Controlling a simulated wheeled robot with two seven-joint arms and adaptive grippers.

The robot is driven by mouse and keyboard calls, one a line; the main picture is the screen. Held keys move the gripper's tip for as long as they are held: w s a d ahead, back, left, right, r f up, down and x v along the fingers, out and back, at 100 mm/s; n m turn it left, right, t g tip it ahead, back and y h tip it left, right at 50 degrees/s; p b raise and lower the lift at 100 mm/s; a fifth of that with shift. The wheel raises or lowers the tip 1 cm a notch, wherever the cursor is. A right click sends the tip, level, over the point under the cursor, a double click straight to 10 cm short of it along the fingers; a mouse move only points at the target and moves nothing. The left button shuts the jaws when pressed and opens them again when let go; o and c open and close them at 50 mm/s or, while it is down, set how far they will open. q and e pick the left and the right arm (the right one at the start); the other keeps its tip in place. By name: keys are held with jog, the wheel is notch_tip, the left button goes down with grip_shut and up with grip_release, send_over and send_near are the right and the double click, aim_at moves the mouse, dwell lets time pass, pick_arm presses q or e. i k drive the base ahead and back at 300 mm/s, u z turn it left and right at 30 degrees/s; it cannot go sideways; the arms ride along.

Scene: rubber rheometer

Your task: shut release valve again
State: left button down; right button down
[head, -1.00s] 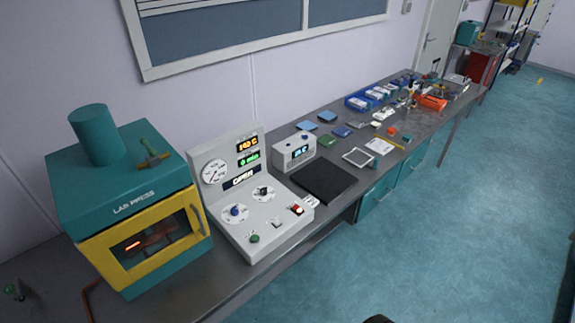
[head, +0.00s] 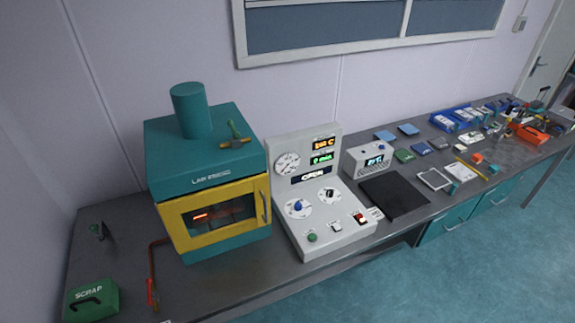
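The teal lab press (head: 208,150) with a yellow-framed window door (head: 215,215) stands at the left of the bench. The door looks shut, and an orange glow shows inside. A brass fitting with a green handle (head: 236,135) sits on top of the press. A copper-coloured pipe (head: 153,255) runs down the press's left side to a red-handled part (head: 152,293) near the bench's front edge. I cannot tell which of these is the release valve, or its setting. The control panel (head: 318,235) has a display (head: 312,175) that seems to read OPEN. Neither gripper is in view.
A dark mat (head: 394,196) and a small grey instrument (head: 370,160) lie right of the panel. Bare bench (head: 110,262) shows left of the press.

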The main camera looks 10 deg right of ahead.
aim_at(150, 302)
jog(key=z, duration=0.1)
jog(key=k, duration=0.1)
jog(key=u, duration=1.05)
